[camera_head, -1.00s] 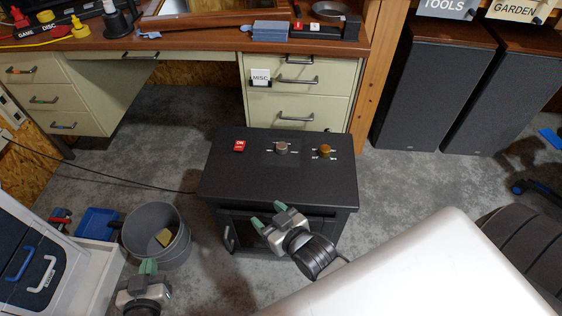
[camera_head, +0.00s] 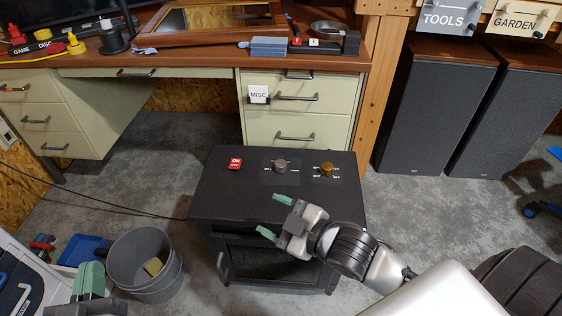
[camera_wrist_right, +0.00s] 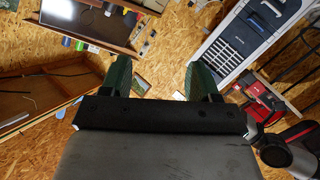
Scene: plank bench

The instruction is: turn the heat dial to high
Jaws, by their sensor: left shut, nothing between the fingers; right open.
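A black box-like appliance (camera_head: 235,202) stands on the floor in front of the desk. Its top carries a red ON/OFF switch (camera_head: 235,164), a grey dial (camera_head: 280,166) in the middle and a brass-coloured dial (camera_head: 327,169) at the right. The markings beside the dials are too small to read. My right gripper (camera_head: 274,216) is open and empty above the appliance's front edge, apart from both dials. Its green fingers also show in the right wrist view (camera_wrist_right: 159,80), with nothing between them. My left gripper (camera_head: 90,280) is shut and empty at the lower left, partly cut off by the frame.
A grey bin (camera_head: 145,265) and a blue tray (camera_head: 82,250) stand on the floor left of the appliance. Behind is a desk with cream drawers (camera_head: 290,118). A black cable (camera_head: 120,209) runs along the floor.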

